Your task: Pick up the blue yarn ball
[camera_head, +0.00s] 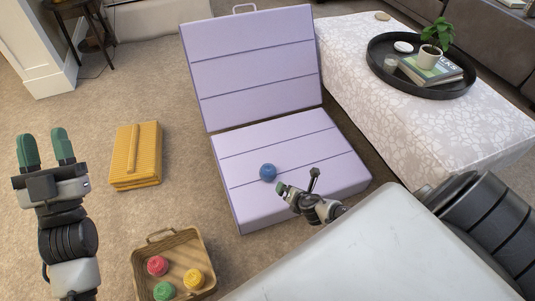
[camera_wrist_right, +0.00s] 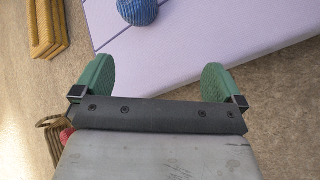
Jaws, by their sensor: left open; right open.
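In the right wrist view the ball (camera_wrist_right: 138,11) shows at the top edge, partly cut off, beyond the fingertips. My right gripper (camera_head: 297,181) is just right of the ball in the head view, open and apart from it. Its two green fingers are spread wide in the right wrist view (camera_wrist_right: 156,82), with nothing between them. My left gripper (camera_head: 45,148) is open and empty over the carpet at the far left.
A wicker basket (camera_head: 158,237) with red, yellow and green yarn balls stands on the carpet at the bottom. A yellow woven stack (camera_head: 148,182) lies left of the cushion. A patterned ottoman (camera_head: 437,124) bearing a black tray (camera_head: 378,70) is at right.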

